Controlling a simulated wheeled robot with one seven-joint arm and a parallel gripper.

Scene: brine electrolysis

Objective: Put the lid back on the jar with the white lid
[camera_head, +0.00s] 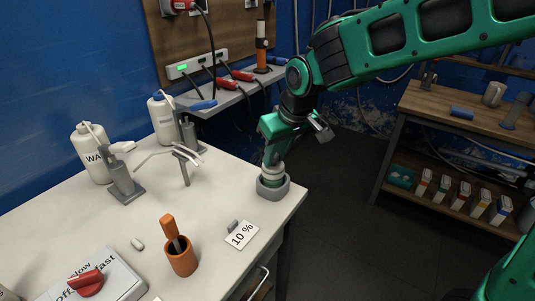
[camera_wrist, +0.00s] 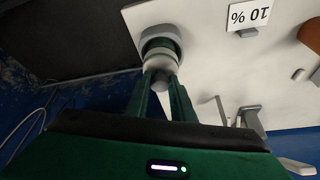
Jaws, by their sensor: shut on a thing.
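The jar (camera_wrist: 160,43) stands upright in a round grey holder near the right corner of the white table.
A "10 %" card (camera_head: 241,235) and an orange cup (camera_head: 181,256) stand in front. Grey stands (camera_head: 125,182) and white bottles (camera_head: 92,153) are to the left. A shelf with cables (camera_head: 225,92) is behind. The table edge is close on the right.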

